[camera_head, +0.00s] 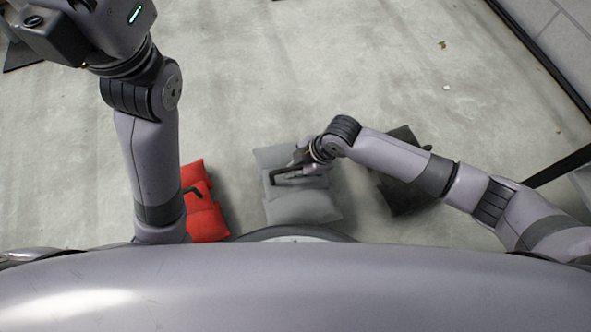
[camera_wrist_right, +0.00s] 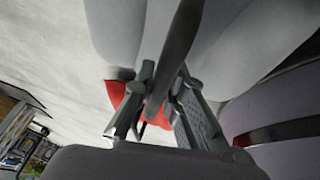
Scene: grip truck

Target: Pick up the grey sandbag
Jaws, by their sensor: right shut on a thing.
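The grey sandbag (camera_head: 304,207) is in the lower middle of the head view, with a dark strap handle (camera_head: 284,172) across its middle. My right gripper (camera_head: 296,167) is at that handle, shut on it. In the right wrist view, the fingers (camera_wrist_right: 158,100) close around the dark handle (camera_wrist_right: 180,45), and the pale grey bag (camera_wrist_right: 235,45) fills the upper part. Whether the bag touches the floor is hard to tell. My left arm stands at the left; its fingers are outside the head view.
A red sandbag (camera_head: 205,215) lies left of the grey one, partly behind my left arm. A black sandbag (camera_head: 408,196) lies to the right, partly under my right arm. The concrete floor (camera_head: 300,70) beyond is mostly clear. A dark edge runs along the upper right.

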